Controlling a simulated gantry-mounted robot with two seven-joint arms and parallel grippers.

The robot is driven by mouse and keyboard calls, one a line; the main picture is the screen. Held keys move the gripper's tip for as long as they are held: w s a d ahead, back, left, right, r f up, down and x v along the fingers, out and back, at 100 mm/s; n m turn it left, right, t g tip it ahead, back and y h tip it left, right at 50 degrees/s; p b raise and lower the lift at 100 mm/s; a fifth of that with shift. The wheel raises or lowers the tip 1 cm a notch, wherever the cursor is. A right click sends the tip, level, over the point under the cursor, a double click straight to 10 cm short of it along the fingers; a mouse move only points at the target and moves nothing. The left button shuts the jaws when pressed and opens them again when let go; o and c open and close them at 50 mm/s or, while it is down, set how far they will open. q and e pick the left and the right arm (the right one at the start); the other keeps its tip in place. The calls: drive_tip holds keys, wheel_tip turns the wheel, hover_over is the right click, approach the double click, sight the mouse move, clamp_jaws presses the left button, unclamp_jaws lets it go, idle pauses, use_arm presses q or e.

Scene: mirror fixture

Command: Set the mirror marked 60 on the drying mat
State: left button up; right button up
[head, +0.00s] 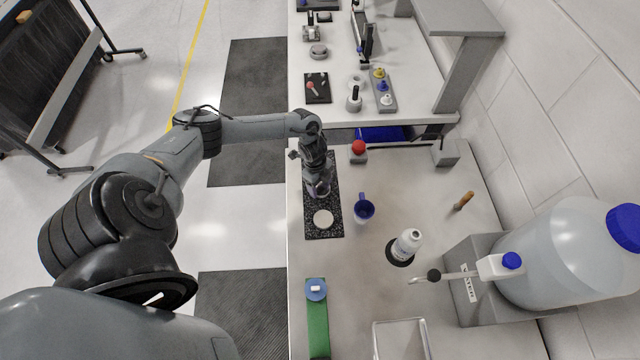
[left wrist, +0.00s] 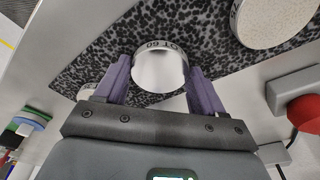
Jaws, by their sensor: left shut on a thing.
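My left gripper (head: 318,188) is over the dark speckled mat (head: 337,185) on the bench. In the left wrist view its purple fingers (left wrist: 161,85) are shut on the sides of a round silvery mirror (left wrist: 160,68), whose rim reads 60. The speckled mat (left wrist: 95,65) lies behind and below the mirror; I cannot tell whether they touch. In the head view the gripper mostly hides this mirror. My right gripper is not in view.
A white bottle (head: 406,246), a wooden-handled tool (head: 464,200) and a large jug (head: 570,255) are farther right. A red button (head: 358,147) is behind. A green strip (head: 318,335) with a blue disc lies in front.

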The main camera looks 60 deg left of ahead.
use_arm(q)
drive_tip(key=shift+f, duration=0.15)
drive_tip(key=o, duration=1.1)
drive_tip(key=shift+o, duration=0.2)
